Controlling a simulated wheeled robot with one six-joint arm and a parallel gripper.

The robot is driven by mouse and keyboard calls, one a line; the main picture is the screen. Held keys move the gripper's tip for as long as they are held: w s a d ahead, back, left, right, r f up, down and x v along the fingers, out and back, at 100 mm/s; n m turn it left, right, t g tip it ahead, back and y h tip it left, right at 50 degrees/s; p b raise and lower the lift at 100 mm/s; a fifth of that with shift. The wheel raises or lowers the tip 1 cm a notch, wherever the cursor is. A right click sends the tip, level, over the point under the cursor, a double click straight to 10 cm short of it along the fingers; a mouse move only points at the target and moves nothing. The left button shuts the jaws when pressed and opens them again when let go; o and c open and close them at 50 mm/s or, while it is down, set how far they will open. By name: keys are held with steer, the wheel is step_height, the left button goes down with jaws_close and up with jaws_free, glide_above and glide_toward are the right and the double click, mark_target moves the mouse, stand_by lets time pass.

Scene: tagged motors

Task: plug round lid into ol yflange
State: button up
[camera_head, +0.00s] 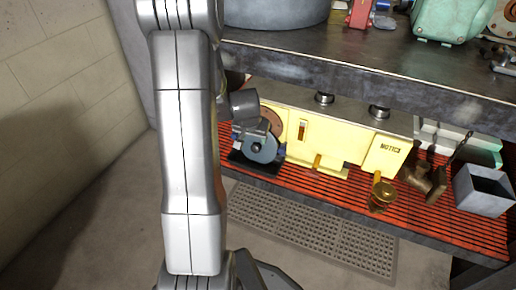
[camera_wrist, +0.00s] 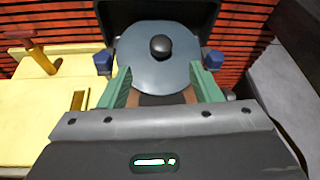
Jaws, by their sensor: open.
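The round lid (camera_wrist: 150,85) is a flat blue-grey disc with a black knob, seen face-on in the wrist view. It sits in or against a dark holder (camera_wrist: 120,12). The lid also shows in the head view (camera_head: 260,150), on the red slatted shelf.
A yellow machine body (camera_head: 340,142) stands just right of the lid. Brown fittings (camera_head: 425,180) and a grey open box (camera_head: 484,190) are farther right. The dark upper bench (camera_head: 370,75) overhangs the red shelf (camera_head: 330,193). A wall (camera_head: 70,80) is at left.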

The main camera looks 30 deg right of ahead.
glide_above(255, 148)
steer(key=s+a, duration=0.1)
steer(key=s, duration=0.1)
steer(key=shift+s+a+f+b, duration=0.1)
steer(key=shift+f+b, duration=0.15)
steer(key=shift+f, duration=0.8)
steer(key=shift+s+a+f+b, duration=0.1)
steer(key=shift+f+b, duration=0.1)
steer(key=shift+f, duration=0.8)
steer(key=shift+w, duration=0.1)
steer(key=b+x, duration=0.2)
steer(key=x, duration=0.3)
steer(key=shift+f, duration=0.15)
steer(key=c, duration=1.1)
steer(key=shift+o, duration=0.2)
steer(key=shift+r, duration=0.2)
